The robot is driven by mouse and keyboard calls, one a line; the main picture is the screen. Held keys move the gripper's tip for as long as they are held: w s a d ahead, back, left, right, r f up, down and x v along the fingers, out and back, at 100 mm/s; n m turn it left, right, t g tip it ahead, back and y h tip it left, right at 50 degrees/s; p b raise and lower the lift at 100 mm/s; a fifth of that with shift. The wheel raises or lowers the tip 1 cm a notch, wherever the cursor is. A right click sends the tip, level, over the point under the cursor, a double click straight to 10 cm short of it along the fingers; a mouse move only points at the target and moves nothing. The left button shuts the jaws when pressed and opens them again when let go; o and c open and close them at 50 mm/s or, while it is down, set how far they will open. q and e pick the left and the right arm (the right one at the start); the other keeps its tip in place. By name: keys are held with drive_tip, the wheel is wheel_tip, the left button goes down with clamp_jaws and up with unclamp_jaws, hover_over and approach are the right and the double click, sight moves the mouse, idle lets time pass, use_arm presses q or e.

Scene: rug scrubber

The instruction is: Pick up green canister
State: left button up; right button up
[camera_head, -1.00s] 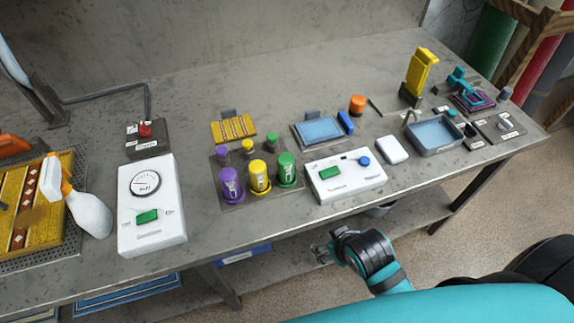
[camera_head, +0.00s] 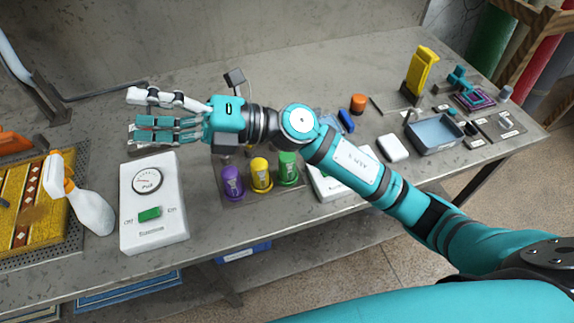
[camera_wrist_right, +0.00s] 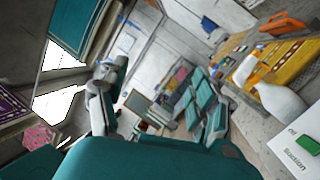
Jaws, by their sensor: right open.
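The green canister (camera_head: 288,170) stands upright on a dark tray on the workbench, at the right end of a row. A yellow canister (camera_head: 261,174) and a purple canister (camera_head: 232,182) stand to its left. My right gripper (camera_head: 142,115) is open and empty. It is to the left of the canisters, above the bench and behind the white gauge box. In the right wrist view its spread fingers (camera_wrist_right: 160,110) hold nothing. My left gripper is not in view.
The white gauge box (camera_head: 152,205) and a white spray bottle (camera_head: 90,207) stand at the left. My arm partly covers a white control box (camera_head: 326,190). A blue-grey tray (camera_head: 434,134) and an orange cylinder (camera_head: 358,103) are to the right. The bench back is mostly clear.

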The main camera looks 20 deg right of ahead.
wheel_tip(320, 180, down, 4)
drive_tip(key=s+a+n+g+h, duration=0.1)
drive_tip(key=s+n+g+h, duration=0.15)
drive_tip(key=n+g, duration=0.2)
drive_tip(key=n+t+h, duration=0.2)
drive_tip(key=h, duration=1.7)
hover_over(290, 155)
wheel_tip(290, 155, down, 10)
wheel_tip(290, 155, down, 11)
drive_tip(key=p, duration=0.4)
drive_tip(key=f+p, duration=0.2)
drive_tip(key=f, duration=0.1)
drive_tip(key=f+p, duration=0.1)
drive_tip(key=f, duration=0.1)
drive_tip(key=shift+a+f, duration=0.25)
drive_tip(key=shift+a, duration=0.05)
drive_tip(key=shift+f, duration=0.2)
drive_tip(key=c, duration=1.3)
